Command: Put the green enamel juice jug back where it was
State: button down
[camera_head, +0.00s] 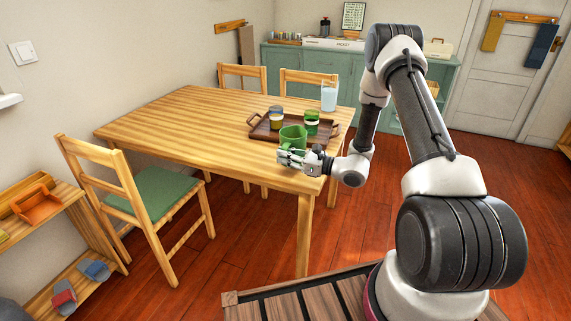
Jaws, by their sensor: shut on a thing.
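The green enamel juice jug (292,137) is upright at the near right part of the wooden table (190,120), just in front of the brown tray. My gripper (289,156) is shut on the jug, low on its near side. I cannot tell whether the jug's base touches the table. The gripper hides the lower front of the jug.
The brown tray (262,132) holds a blue and yellow cup (276,120) and a green and white cup (311,123) close behind the jug. A tall glass (328,95) stands farther back. The table's left half is clear. A chair with a green seat (153,193) stands at the near left.

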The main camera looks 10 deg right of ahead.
aim_at(284, 166)
jog(key=shift+f, duration=1.35)
jog(key=shift+f, duration=0.15)
jog(key=c, duration=1.6)
grip_release()
jog(key=shift+c, duration=0.2)
